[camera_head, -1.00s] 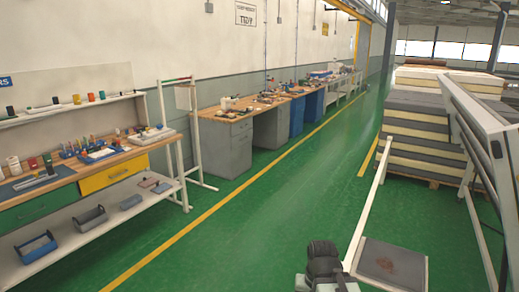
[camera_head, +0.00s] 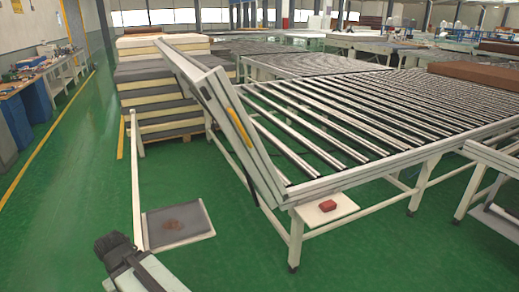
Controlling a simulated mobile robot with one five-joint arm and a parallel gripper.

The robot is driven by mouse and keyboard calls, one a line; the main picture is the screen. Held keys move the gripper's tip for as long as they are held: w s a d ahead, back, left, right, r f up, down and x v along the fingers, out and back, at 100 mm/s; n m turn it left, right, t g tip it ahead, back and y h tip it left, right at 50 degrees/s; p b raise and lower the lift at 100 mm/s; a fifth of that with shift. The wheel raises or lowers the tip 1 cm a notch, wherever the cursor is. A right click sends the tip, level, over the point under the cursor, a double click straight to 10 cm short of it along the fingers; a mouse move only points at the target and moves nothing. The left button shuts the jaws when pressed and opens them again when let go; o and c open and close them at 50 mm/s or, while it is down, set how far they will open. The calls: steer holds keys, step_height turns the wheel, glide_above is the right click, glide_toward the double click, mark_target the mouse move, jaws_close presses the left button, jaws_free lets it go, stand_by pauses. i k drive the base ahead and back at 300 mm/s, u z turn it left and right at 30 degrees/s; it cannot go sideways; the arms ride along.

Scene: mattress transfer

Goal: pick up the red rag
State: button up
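A small red item (camera_head: 328,205), which may be the red rag, lies on a small white shelf (camera_head: 312,215) at the near corner of the roller conveyor, right of the picture's middle. It looks compact and block-like, and I cannot make out cloth folds. Part of my arm (camera_head: 125,262), dark at its end and light grey behind, shows at the bottom left. No gripper fingers show. The arm part is well to the left of the red item and apart from it.
The roller conveyor (camera_head: 335,182) stands on white legs over green floor. A grey mat or plate (camera_head: 190,213) with a brownish patch lies beside a white post (camera_head: 137,180). Stacked mattresses (camera_head: 160,85) stand behind. Open floor (camera_head: 75,190) runs along the left.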

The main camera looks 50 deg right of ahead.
mark_target(330, 205)
steer(key=z, duration=1.5)
